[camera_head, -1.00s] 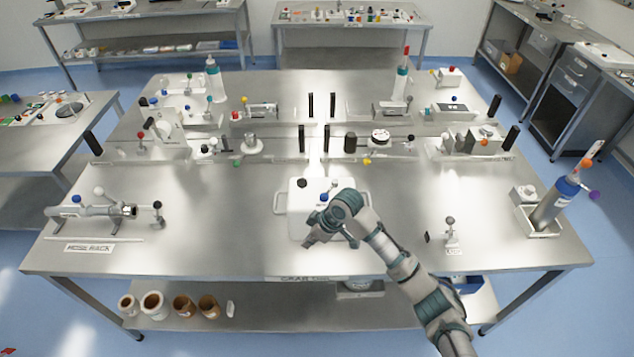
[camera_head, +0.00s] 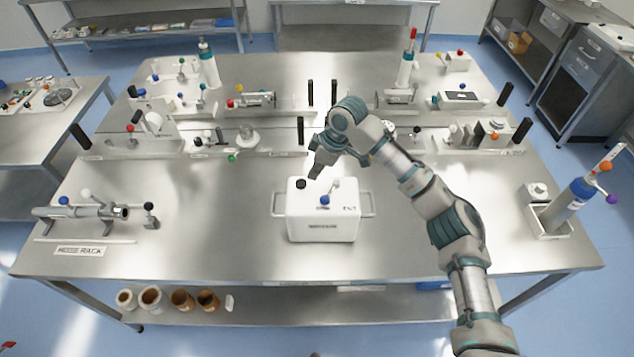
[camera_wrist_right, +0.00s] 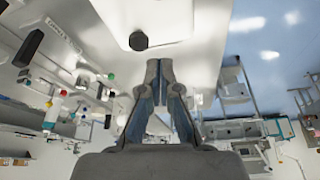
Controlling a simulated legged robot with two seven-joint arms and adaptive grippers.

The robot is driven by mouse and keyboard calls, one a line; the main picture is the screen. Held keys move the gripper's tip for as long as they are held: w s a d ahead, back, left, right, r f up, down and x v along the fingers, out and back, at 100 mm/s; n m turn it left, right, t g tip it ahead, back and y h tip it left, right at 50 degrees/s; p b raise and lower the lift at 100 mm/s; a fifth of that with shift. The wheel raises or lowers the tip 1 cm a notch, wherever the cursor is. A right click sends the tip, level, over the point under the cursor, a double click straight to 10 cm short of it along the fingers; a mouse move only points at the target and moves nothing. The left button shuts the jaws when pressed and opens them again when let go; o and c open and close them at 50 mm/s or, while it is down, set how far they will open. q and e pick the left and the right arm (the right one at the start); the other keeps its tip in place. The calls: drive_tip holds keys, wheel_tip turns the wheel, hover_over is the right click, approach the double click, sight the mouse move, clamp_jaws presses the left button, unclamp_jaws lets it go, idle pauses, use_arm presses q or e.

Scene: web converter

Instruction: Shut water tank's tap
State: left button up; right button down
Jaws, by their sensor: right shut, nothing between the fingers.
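A white box-shaped tank (camera_head: 304,228) with side handles stands at the middle of the table's front half. Its front label is too small to read surely. On its top are a black knob (camera_head: 301,184), a blue knob (camera_head: 325,200) and a small pale lever with a ball end (camera_head: 335,187). I cannot tell which of these is the tap. My right gripper (camera_head: 315,172) is shut and empty, pointing down near the tank's back edge, close to the black knob. In the right wrist view, the fingertips (camera_wrist_right: 159,62) are beside the black knob (camera_wrist_right: 138,41), apparently apart from it. My left gripper is not in view.
A hose rack (camera_head: 85,211) lies at the left. A blue cylinder (camera_head: 566,203) stands tilted in a white holder at the right. Rows of fixtures and black posts (camera_head: 301,131) stand behind the tank. The table beside the tank is clear.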

drive_tip(key=p, duration=0.1)
hover_over(312, 200)
drive_tip(key=a, duration=0.2)
wheel_tip(312, 200, down, 8)
drive_tip(key=shift+w+a+r, duration=0.1)
drive_tip(key=shift+r, duration=0.05)
drive_tip(key=shift+d+f+p, duration=0.35)
drive_tip(key=shift+d+f, duration=0.05)
drive_tip(key=shift+d, duration=0.2)
drive_tip(key=shift+d+f+p, duration=0.3)
drive_tip(key=shift+d+f, duration=0.05)
drive_tip(key=shift+d, duration=0.25)
drive_tip(key=shift+s+d+f, duration=0.1)
drive_tip(key=shift+s+d, duration=0.25)
drive_tip(key=shift+d, duration=0.45)
drive_tip(key=shift+w+a+f, duration=0.1)
drive_tip(key=shift+w+a, duration=0.05)
drive_tip(key=shift+a, duration=0.05)
